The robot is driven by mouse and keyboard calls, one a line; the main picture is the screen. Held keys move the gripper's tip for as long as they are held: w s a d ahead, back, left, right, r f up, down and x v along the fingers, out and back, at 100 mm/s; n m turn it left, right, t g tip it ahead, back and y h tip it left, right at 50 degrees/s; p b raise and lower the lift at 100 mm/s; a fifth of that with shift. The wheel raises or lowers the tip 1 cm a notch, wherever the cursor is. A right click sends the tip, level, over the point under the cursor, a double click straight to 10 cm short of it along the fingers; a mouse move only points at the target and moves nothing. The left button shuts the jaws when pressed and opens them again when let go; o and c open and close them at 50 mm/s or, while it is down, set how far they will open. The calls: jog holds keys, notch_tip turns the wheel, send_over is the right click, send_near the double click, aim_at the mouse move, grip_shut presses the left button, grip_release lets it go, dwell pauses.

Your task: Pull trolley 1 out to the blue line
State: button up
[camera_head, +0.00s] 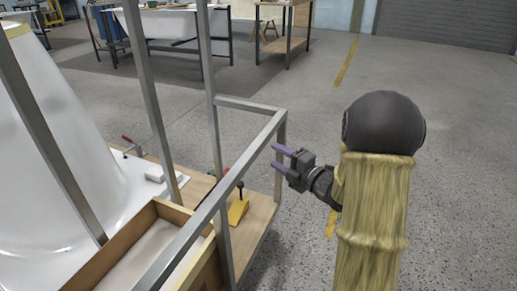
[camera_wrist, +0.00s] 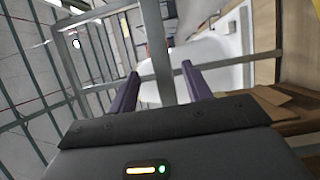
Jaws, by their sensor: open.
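A trolley with a grey tube frame (camera_head: 208,205) and a wooden deck (camera_head: 262,208) stands at the left in the head view. I see no number on it. A white shell (camera_head: 55,130) stands on it. My gripper (camera_head: 277,158) is open, at the right end of the frame beside its top rail and corner post. In the wrist view a grey bar (camera_wrist: 157,40) runs between the two purple fingers (camera_wrist: 160,70); I cannot tell whether they touch it. No blue line shows in either view.
A wooden box (camera_head: 120,245), a yellow block with a black knob (camera_head: 238,208) and a red-handled clamp (camera_head: 130,143) are on the deck. Yellow floor marks (camera_head: 346,62) lie at the right. Workbenches (camera_head: 288,30) stand at the back. The grey floor (camera_head: 455,130) at the right is clear.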

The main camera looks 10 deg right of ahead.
aim_at(262, 147)
jog(key=b+x, duration=0.2)
jog(key=x, duration=0.6)
jog(key=shift+w+a, duration=0.25)
jog(key=shift+w, duration=0.05)
grip_shut()
jog(key=shift+d, duration=0.1)
